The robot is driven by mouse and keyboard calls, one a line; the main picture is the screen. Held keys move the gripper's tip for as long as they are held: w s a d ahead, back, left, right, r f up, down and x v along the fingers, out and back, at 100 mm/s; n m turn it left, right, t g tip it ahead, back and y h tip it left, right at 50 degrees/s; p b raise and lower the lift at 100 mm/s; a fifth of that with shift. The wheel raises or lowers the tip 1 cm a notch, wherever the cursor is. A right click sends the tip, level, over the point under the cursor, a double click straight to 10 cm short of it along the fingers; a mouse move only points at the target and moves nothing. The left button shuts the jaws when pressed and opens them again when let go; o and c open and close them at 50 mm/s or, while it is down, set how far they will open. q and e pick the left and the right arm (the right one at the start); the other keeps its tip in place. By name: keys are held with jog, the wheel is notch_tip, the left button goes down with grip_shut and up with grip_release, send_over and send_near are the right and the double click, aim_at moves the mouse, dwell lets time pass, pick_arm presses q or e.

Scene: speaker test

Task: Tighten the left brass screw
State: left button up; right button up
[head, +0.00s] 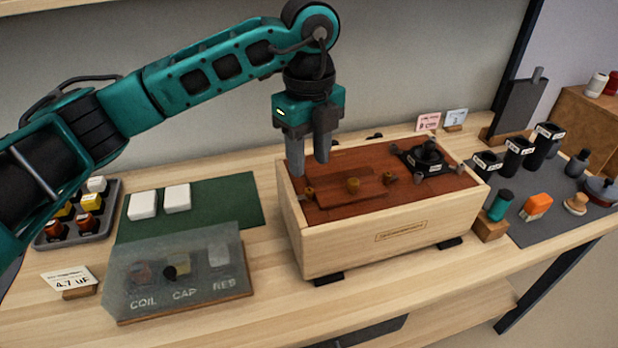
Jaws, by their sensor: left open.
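A wooden speaker box (390,240) stands on the table with a red-brown top panel (345,160). A small brass screw (308,191) sits near the left front corner of that panel. The fingertips are just behind the left screw in the picture; I cannot tell the exact height gap. My right gripper is not in view.
A clear-covered board (180,275) marked COIL, CAP and RES lies front left. A grey tray (75,232) of small parts and a green mat (225,205) are behind it. Black cups (517,158) stand right on a dark mat.

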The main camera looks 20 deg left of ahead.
aim_at(309, 189)
pick_arm(q)
notch_tip(309, 189, down, 6)
jog(key=shift+r, duration=0.1)
jog(key=shift+c, duration=0.2)
grip_shut()
dwell(0.3)
